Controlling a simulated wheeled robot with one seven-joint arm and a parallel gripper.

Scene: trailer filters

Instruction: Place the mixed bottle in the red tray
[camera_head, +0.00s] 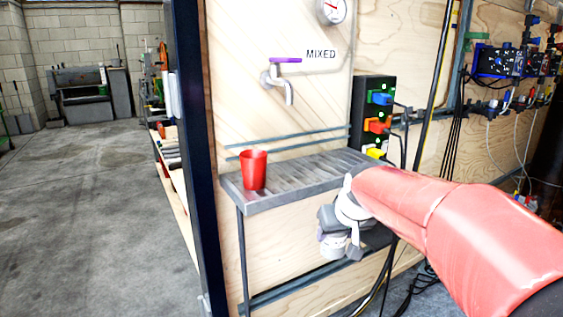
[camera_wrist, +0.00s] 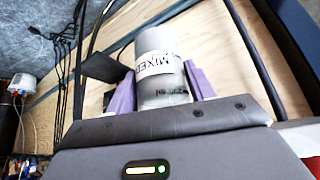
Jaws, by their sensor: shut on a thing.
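The mixed bottle (camera_wrist: 158,60) is a grey-white cylinder with a white label reading MIXED. In the wrist view it stands between the two purple fingers of my gripper (camera_wrist: 162,88), which is shut on it. In the head view my gripper (camera_head: 336,222) is below and in front of the right end of the metal shelf, at the end of my red arm. There the bottle is small and partly hidden, and I cannot make out its outline. No red tray shows in either view.
A red cup (camera_head: 253,170) stands on the slatted grey shelf (camera_head: 290,182), below a tap (camera_head: 280,82) marked MIXED. A black socket box (camera_head: 374,105) with coloured plugs is at the shelf's right. A dark post (camera_head: 192,150) stands left; open concrete floor lies beyond.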

